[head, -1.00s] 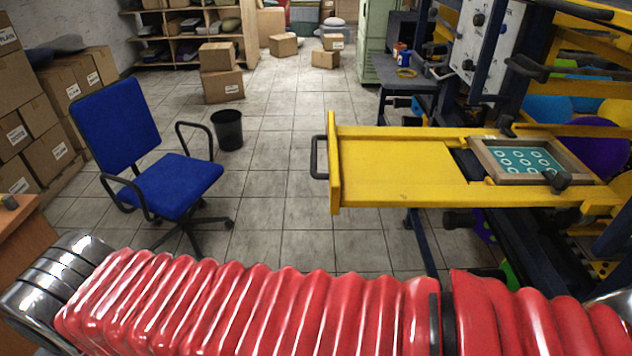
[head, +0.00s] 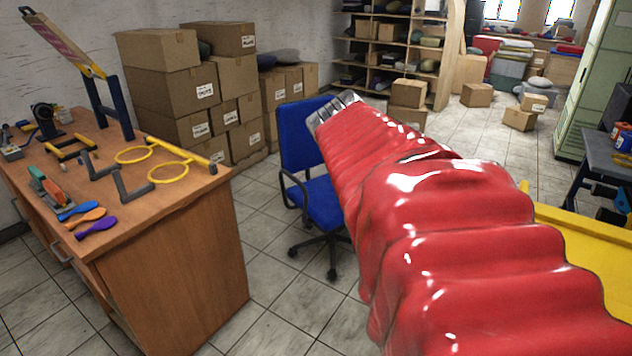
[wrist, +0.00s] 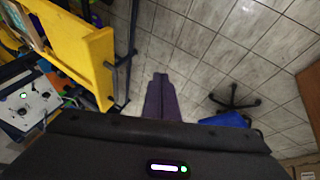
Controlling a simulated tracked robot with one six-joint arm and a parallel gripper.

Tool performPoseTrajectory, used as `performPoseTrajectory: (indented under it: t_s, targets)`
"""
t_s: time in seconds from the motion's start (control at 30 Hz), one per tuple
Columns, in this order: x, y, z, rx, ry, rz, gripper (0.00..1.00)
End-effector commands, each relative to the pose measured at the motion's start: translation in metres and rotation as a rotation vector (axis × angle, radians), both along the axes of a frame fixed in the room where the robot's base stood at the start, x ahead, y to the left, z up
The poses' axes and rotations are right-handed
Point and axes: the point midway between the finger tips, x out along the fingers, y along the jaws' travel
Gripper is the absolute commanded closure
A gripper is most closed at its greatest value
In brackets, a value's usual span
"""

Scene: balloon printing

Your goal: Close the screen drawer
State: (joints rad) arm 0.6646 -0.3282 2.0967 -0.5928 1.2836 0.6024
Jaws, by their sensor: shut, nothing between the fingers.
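The yellow screen drawer (head: 592,255) shows at the right edge of the head view, mostly hidden behind my red-sleeved arm. In the wrist view the yellow drawer (wrist: 75,45) is at the upper left, with its front plate facing right. Its dark handle (wrist: 124,62) sticks out from that plate. My gripper (wrist: 160,78) shows in the wrist view as two dark purplish fingers, shut and empty. It is to the right of the handle in the picture, apart from it, with tiled floor behind. In the head view my gripper is not visible.
A blue office chair (head: 318,195) stands beyond my arm; its base shows in the wrist view. A wooden workbench (head: 190,235) with tools is at the left. Stacked cardboard boxes (head: 165,90) line the wall. Tiled floor is open between bench and chair.

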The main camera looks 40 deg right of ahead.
Motion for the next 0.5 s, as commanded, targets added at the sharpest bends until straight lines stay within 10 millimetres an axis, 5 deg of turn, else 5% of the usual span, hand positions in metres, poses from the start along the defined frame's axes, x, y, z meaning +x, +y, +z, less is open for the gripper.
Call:
performPoseTrajectory:
  t_s: [0.1,0.2,0.5]
  targets:
    - [-0.03,-0.032,0.015,-0.05,0.026,-0.163,1.0]
    - [-0.045,-0.042,0.028,-0.076,0.008,-0.256,1.0]
    - [-0.053,-0.046,0.038,-0.089,-0.019,-0.318,1.0]
